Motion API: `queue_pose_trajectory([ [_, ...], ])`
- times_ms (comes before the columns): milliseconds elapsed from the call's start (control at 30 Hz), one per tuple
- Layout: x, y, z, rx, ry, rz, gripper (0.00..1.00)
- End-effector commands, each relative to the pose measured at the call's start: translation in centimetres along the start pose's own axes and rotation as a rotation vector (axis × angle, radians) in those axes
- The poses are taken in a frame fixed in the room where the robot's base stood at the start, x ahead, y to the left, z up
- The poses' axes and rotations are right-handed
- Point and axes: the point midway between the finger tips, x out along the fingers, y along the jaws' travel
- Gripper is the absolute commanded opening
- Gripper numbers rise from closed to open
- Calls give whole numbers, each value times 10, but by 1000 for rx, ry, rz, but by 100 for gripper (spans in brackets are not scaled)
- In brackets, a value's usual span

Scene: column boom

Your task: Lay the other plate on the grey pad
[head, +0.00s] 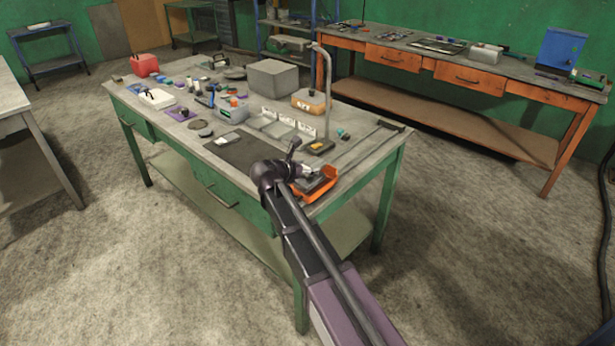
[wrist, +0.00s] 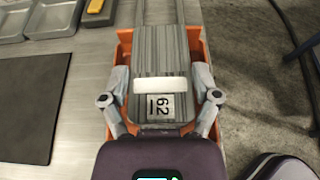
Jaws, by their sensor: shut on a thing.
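A grey ribbed plate (wrist: 160,61) with a white bar across it and a "62" label shows in the wrist view, over or in an orange tray (wrist: 125,45). My gripper (wrist: 161,78) has its fingers closed on both sides of this plate. I cannot tell if the plate touches the tray floor. In the head view my gripper (head: 308,172) is at the orange tray (head: 316,191) on the near right corner of the bench. The dark grey pad (head: 245,152) lies flat to its left, also seen in the wrist view (wrist: 28,95).
Shallow grey bins (head: 285,128) stand behind the pad. A curved lamp post (head: 328,95) rises behind the tray, and two rails (head: 360,147) run beside it. A grey block (head: 272,77) and several small parts fill the back and left of the bench.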

Motion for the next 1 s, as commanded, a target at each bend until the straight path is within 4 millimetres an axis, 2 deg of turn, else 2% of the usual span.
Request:
queue_pose_trajectory([
  [33,3,-1,-9,-1,-2,0,19],
  [300,9,-1,-24,-1,-2,1,19],
  [900,10,0,-29,-1,-2,1,19],
  [933,10,0,-28,0,0,1,88],
  [967,10,0,-28,0,0,1,97],
  [1000,10,0,-28,0,0,1,100],
])
